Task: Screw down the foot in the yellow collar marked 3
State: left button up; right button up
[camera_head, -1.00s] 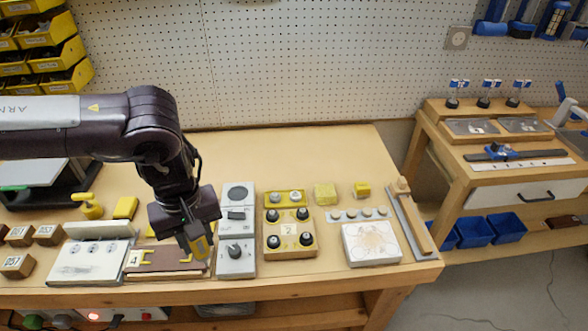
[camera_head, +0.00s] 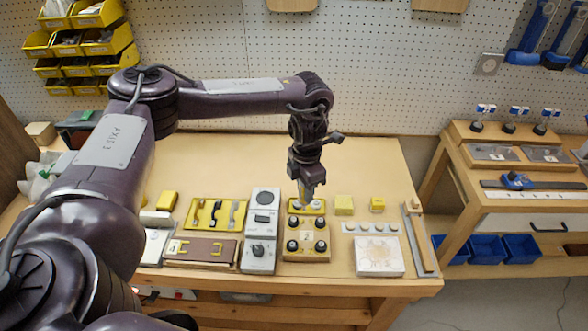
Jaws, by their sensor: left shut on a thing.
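My left gripper (camera_head: 306,196) points down at the yellow strip (camera_head: 305,211) along the back of a wooden block (camera_head: 307,256). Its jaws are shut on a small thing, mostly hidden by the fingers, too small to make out. Pale round pieces sit in the strip; one (camera_head: 317,204) shows just right of the fingers. Several black round knobs or feet (camera_head: 293,246) stand on the block around a white label (camera_head: 307,236). I cannot read a 3 on any collar. My right gripper is not in view.
A grey panel (camera_head: 261,227) with a dial stands left of the block. A yellow tray (camera_head: 195,216) with handles lies further left. A white plate (camera_head: 379,257) and a row of pale discs (camera_head: 365,228) lie to the right. The bench behind is clear.

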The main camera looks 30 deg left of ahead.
pick_arm(q)
jog(key=a+f+n+b, duration=0.1)
jog(key=f, duration=0.1)
jog(key=a+f+n+b, duration=0.1)
jog(key=f+n, duration=0.1)
jog(key=a+f+n+b, duration=0.1)
jog(key=shift+s+a+f+n, duration=0.1)
jog(key=shift+a+f+n, duration=0.1)
jog(key=shift+f+n, duration=0.15)
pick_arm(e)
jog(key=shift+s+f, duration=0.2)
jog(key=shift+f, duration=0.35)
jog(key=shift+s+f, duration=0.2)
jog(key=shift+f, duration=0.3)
pick_arm(q)
jog(key=shift+p, duration=0.35)
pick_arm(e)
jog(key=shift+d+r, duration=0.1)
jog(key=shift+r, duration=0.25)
pick_arm(q)
jog(key=shift+f, duration=0.4)
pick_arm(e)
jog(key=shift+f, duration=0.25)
pick_arm(q)
jog(key=shift+s+f, duration=0.1)
jog(key=shift+f, duration=0.25)
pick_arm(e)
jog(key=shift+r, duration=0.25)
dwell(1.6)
